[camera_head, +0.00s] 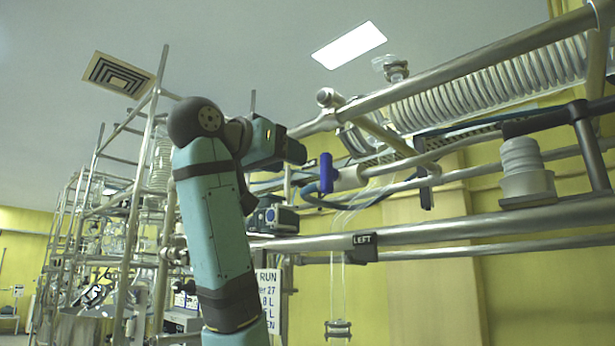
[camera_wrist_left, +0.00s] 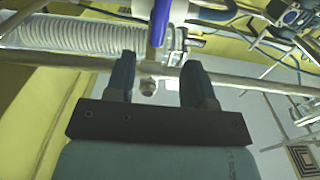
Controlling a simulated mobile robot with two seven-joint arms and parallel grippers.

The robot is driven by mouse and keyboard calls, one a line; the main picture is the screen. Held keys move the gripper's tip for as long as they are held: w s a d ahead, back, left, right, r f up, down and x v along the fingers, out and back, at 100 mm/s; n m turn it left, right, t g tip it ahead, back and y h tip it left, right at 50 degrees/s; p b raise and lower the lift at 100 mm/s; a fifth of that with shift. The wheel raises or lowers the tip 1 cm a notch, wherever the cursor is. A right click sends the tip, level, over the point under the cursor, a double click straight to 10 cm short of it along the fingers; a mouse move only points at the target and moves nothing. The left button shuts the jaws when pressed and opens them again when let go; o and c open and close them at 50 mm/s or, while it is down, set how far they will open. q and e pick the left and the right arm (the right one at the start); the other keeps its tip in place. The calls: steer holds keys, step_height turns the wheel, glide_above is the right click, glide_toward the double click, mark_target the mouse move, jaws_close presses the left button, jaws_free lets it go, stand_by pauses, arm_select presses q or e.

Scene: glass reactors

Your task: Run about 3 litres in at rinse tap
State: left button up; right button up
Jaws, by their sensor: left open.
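A tap with an upright blue handle (camera_head: 326,173) and a white body (camera_head: 347,178) sits among the steel rails, right of centre in the head view. No label on it is readable. My left gripper (camera_head: 297,151) is open and empty, up and left of the handle. In the left wrist view, my two dark fingers (camera_wrist_left: 158,66) stand apart. I see no touch. The vessel and any liquid level are not visible. My right gripper is not in view.
A coiled glass condenser (camera_head: 480,88) lies along the rail at upper right. A rail labelled LEFT (camera_head: 364,239) crosses below the tap. A dark blue motor-like unit (camera_head: 272,219) stands below my gripper. A printed sign (camera_head: 268,292) hangs lower, partly hidden by my arm.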

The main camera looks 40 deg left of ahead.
arm_select(q)
steer(key=shift+s+a+b, duration=0.1)
steer(key=shift+s+b, duration=0.2)
steer(key=shift+s, duration=1.4)
steer(key=shift+f, duration=0.1)
